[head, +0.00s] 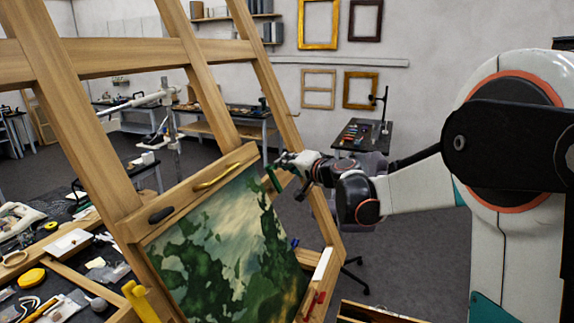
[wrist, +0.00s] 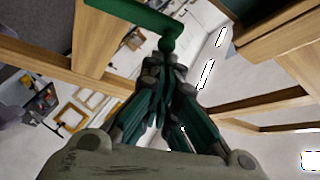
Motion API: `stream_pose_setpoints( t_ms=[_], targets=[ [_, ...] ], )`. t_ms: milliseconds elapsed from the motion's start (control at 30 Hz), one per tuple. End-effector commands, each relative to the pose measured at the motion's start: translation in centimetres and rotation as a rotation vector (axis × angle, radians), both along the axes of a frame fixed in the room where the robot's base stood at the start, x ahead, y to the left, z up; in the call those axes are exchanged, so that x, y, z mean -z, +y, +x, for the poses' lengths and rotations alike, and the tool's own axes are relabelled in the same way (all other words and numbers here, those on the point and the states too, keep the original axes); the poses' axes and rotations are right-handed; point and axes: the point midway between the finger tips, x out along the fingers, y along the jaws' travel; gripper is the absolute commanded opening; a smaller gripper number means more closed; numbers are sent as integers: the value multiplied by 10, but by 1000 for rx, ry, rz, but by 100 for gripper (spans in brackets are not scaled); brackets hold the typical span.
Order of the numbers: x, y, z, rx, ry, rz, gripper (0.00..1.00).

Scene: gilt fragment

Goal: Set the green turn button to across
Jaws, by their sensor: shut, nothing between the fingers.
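The green turn button (head: 272,178) is a short bar at the upper right corner of the painting's wooden frame in the head view. It stands steeply tilted there, its top leaning left. In the wrist view the green turn button (wrist: 140,14) crosses the top of the picture, with a round green knob at its right end. My gripper (head: 284,160) is beside the button, at its upper right. In the wrist view my gripper (wrist: 165,62) is shut and empty, its fingertips just below the knob. I cannot tell whether they touch it.
A cluttered bench (head: 60,262) is at left.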

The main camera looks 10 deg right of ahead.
Motion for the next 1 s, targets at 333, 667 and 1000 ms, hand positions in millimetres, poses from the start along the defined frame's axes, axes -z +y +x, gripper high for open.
stream_pose_setpoints(
  t_ms=[333, 667, 1000],
  targets=[
    [7, 10, -17, -114, -211, -150, 0],
    [14, 20, -36, -243, -444, -319, 0],
    [26, 25, -53, -375, -682, -494, 0]
  ],
)
